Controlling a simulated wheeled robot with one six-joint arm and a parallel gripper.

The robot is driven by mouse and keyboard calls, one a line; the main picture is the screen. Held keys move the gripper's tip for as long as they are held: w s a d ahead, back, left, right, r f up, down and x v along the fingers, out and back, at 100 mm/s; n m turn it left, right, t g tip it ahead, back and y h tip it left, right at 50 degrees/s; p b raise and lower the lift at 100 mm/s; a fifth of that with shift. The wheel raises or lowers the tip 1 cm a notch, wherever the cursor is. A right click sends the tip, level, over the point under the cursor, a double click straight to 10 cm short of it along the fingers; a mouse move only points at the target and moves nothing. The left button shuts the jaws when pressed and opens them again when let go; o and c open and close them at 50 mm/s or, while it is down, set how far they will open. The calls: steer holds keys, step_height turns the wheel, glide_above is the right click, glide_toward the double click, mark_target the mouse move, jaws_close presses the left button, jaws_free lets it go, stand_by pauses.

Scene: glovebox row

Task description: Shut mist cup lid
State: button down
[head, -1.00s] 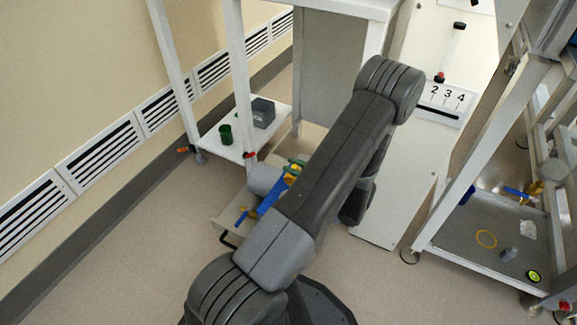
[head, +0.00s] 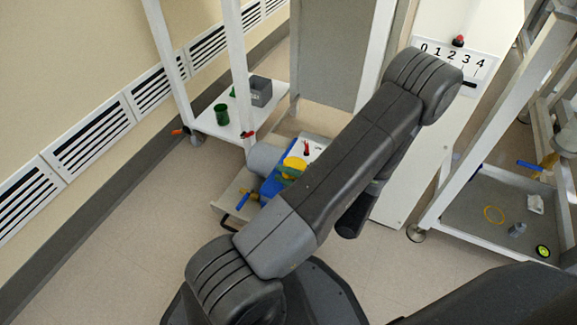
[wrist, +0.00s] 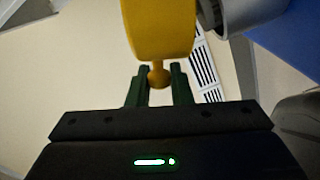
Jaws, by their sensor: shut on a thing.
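A yellow rounded lid (wrist: 158,28) with a small ball knob (wrist: 158,77) fills the top middle of the wrist view. My gripper (wrist: 159,72) has its two green fingers closed on the knob from both sides. A grey cylinder (wrist: 248,14) with a dark rim sits right beside the lid; it looks like the cup, but its mouth is hidden. In the head view the yellow lid (head: 295,163) shows left of my forearm, with the grey cylinder (head: 264,158) to its left and a blue part (head: 271,187) below. The lid stands tilted, and its join to the cup is unclear.
A pale low tray (head: 232,196) lies under the blue part. A white shelf (head: 215,127) with green cups (head: 221,114) and a grey box (head: 261,90) is behind. A grey-trayed cart (head: 465,222) stands at right. Floor at left is clear.

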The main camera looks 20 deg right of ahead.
steer(key=shift+s+a+f+n, duration=0.2)
steer(key=shift+f+n, duration=0.3)
steer(key=shift+n, duration=0.1)
steer(key=shift+s+a+f+n, duration=0.15)
steer(key=shift+a+f+n, duration=0.05)
steer(key=shift+f+n, duration=0.35)
steer(key=shift+s+a+f+n, duration=0.1)
steer(key=shift+f+n, duration=0.35)
steer(key=shift+n, duration=0.15)
steer(key=shift+s+a+f+n, duration=0.1)
steer(key=shift+f+n, duration=0.3)
steer(key=shift+n, duration=0.15)
steer(key=shift+f, duration=0.1)
steer(key=c, duration=1.3)
jaws_free()
steer(key=shift+c, duration=0.2)
steer(key=shift+s+d, duration=0.1)
steer(key=shift+s+d, duration=0.25)
steer(key=p+v, duration=0.4)
steer(key=v, duration=0.9)
steer(key=shift+w+a, duration=0.1)
steer(key=shift+a, duration=0.05)
